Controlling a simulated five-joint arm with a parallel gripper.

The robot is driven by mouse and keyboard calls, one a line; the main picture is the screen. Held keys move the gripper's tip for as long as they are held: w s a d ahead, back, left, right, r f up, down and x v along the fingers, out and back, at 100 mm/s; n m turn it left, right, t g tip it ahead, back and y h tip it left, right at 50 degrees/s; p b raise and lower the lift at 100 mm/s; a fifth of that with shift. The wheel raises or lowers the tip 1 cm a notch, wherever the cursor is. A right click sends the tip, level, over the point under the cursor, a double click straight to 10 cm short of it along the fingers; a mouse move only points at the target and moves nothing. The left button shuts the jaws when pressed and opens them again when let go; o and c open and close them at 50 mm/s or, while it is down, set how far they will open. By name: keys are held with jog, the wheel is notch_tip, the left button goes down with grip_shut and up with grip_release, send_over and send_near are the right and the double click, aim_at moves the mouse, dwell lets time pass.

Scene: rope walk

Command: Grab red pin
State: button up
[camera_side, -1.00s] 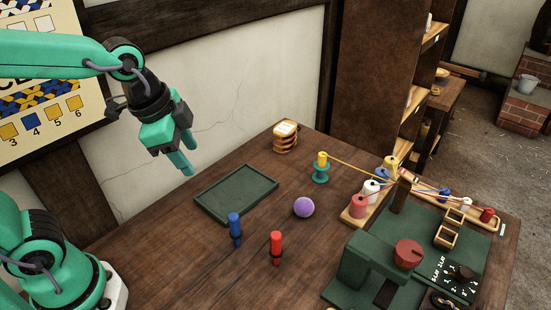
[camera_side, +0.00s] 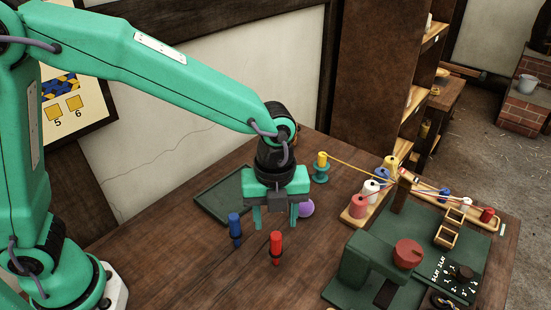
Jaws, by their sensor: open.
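The red pin (camera_side: 276,246) stands upright on the wooden table, with a dark band around its lower part. My gripper (camera_side: 275,222) is open and empty and points down. Its two fingers are apart, and in the picture they show just above and to either side of the red pin's top. I cannot tell the exact height or depth between them. A blue pin (camera_side: 235,228) stands upright to the left of the red pin, close to the left finger in the picture.
A purple ball (camera_side: 306,209) is partly hidden behind my gripper. A green tray (camera_side: 212,202) lies behind, partly covered. A yellow spool (camera_side: 321,165) stands behind right. The front table is clear.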

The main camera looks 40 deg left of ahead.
aim_at(276, 235)
jog(key=shift+d+f, duration=0.2)
jog(key=shift+f, duration=1.3)
jog(key=shift+a+f, duration=0.15)
jog(key=shift+f, duration=2.45)
jog(key=c, duration=1.1)
jog(key=shift+o, duration=0.2)
jog(key=shift+r, duration=0.25)
